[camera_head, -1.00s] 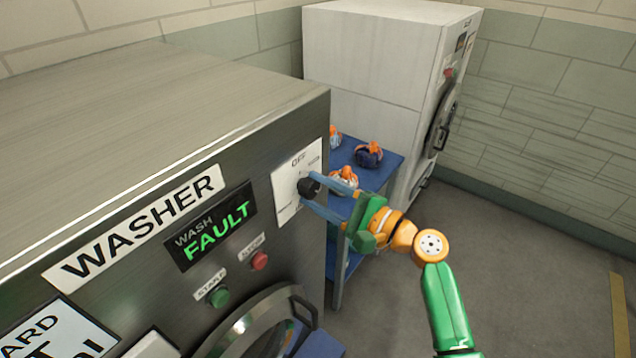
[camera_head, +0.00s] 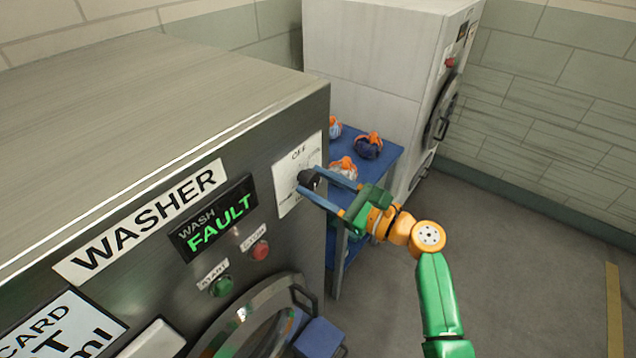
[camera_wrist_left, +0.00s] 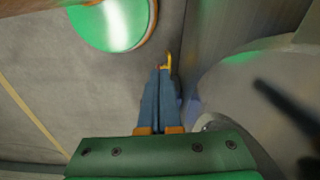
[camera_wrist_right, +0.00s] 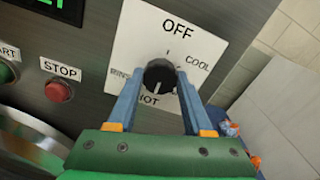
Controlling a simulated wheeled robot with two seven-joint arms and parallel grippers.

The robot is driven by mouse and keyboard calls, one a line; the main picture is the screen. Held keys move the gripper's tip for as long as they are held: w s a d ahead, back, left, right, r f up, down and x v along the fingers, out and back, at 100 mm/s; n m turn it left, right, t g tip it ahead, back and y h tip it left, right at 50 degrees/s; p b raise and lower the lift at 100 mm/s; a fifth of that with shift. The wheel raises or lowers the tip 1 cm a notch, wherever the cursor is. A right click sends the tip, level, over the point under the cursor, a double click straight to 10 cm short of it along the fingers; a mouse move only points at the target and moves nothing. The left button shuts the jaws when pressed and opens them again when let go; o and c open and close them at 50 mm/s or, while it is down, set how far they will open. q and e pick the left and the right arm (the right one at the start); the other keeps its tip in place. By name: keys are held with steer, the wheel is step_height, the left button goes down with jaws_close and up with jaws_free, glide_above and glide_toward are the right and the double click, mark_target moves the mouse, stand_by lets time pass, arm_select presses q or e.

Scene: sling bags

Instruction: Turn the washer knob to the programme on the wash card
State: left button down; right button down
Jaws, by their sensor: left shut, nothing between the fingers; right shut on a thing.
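The washer's black knob (camera_head: 309,180) sits on a white dial plate (camera_head: 284,192) at the right of the washer front. In the right wrist view, the knob (camera_wrist_right: 160,77) is ringed by OFF at the top, COOL to the right, HOT at the bottom and a partly covered label starting "RIN" at the left. A pale mark on the knob's face seems to point down, towards HOT. My right gripper (camera_wrist_right: 158,88) is shut on the knob, one finger on each side. The wash card (camera_head: 60,330) is cut off; "CARD", "T" and "mi" show. My left gripper (camera_wrist_left: 163,72) is shut and empty.
The washer display (camera_head: 213,218) reads "WASH FAULT". Green start (camera_head: 221,286) and red stop (camera_head: 260,250) buttons sit below it, above the round door. A blue stand (camera_head: 385,165) with several bundles and a white machine (camera_head: 370,60) stand behind. Open floor lies right.

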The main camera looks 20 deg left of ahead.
steer(key=shift+f, duration=0.1)
stand_by(0.3)
steer(key=shift+c, duration=1.5)
jaws_free()
steer(key=shift+d, duration=0.4)
steer(key=b+v, duration=0.1)
steer(key=v, duration=0.5)
steer(key=shift+s+d+b, duration=0.15)
steer(key=shift+d+b, duration=0.05)
steer(key=shift+b, duration=0.1)
steer(key=shift+a, duration=0.1)
